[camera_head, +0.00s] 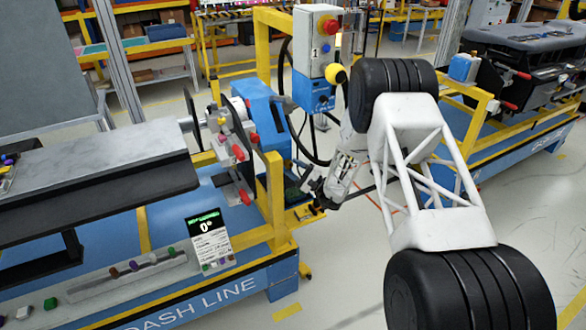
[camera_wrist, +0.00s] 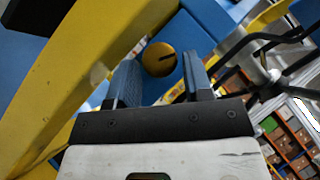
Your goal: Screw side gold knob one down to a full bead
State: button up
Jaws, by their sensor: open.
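A round gold knob (camera_wrist: 160,59) with a dark mark across its face shows in the wrist view, on a blue surface beside a yellow beam. My gripper (camera_wrist: 161,77) is open, with one dark finger on each side of the knob in the picture. I see no clear contact, and the exact depth between fingertips and knob cannot be told. In the head view my gripper (camera_head: 316,194) is at the right side of the dash line station, by its yellow post. The gold knob cannot be made out there. A small display (camera_head: 208,226) reads 0°.
A yellow post (camera_head: 275,188) and blue frame (camera_head: 262,118) stand close to my gripper. Colored knobs lie on the front ledge (camera_head: 95,290).

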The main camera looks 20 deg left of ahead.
jog(key=shift+a+r, duration=0.1)
jog(key=shift+a, duration=0.15)
jog(key=c, duration=0.6)
jog(key=shift+c, duration=0.2)
jog(key=shift+m+t, duration=0.4)
jog(key=shift+m, duration=0.2)
jog(key=shift+s+a+f+m+t+y, duration=0.1)
jog(key=shift+m+t, duration=1.45)
jog(key=shift+m, duration=0.3)
jog(key=shift+s+a+f+m+t+y, duration=0.1)
jog(key=shift+m+t, duration=1.4)
jog(key=shift+m, duration=0.4)
jog(key=shift+a+f+m+t+y, duration=0.1)
jog(key=shift+m+t, duration=1.45)
jog(key=shift+m, duration=0.3)
